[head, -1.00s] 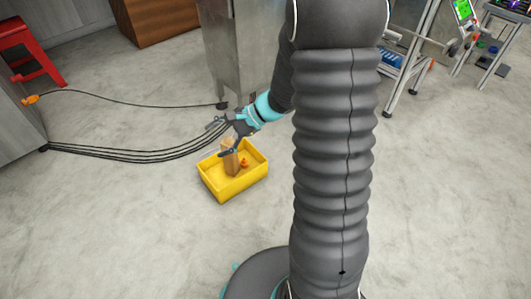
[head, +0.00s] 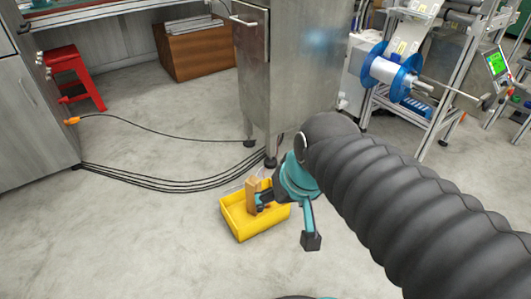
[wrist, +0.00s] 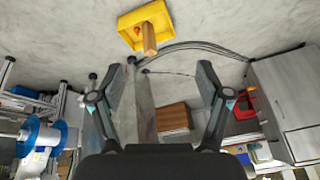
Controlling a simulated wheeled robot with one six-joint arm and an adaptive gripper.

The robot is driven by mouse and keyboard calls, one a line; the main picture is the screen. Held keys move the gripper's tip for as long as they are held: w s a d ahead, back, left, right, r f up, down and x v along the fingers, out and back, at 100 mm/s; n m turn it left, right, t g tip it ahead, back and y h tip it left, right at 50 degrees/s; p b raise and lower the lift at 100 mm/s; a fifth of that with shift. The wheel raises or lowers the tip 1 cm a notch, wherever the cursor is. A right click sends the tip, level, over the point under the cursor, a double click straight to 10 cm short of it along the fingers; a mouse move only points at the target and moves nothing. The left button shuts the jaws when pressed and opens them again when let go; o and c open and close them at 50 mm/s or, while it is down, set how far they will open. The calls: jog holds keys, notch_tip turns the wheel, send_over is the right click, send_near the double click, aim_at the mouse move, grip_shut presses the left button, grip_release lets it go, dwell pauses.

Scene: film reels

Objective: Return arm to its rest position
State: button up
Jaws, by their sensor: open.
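My gripper (wrist: 160,82) is open in the wrist view, with its two dark fingers wide apart and nothing between them. In the head view my arm bends down towards the bin, and its dark end overlaps the bin's right side; I cannot tell the fingers apart there. The yellow bin (head: 240,230) stands on the floor with a tan block (head: 251,196) upright inside. The bin (wrist: 124,23) and the block (wrist: 149,38) also show at the top of the wrist view, beyond the fingertips. A small orange thing (wrist: 137,30) lies beside the block.
A metal cabinet (head: 300,70) stands behind the bin. Black cables (head: 150,183) run across the floor to the left. A red stool (head: 72,75) and a wooden crate (head: 203,52) are at the back. A machine with a blue reel (head: 390,70) is at right. The floor at front left is clear.

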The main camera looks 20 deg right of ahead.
jog(key=shift+s+d+r+n+t+h, duration=0.5)
jog(key=shift+s+d+r+t, duration=0.15)
jog(key=shift+s, duration=0.15)
jog(key=shift+r, duration=0.1)
notch_tip(320, 180, up, 5)
jog(key=p, duration=0.5)
jog(key=shift+f, duration=0.2)
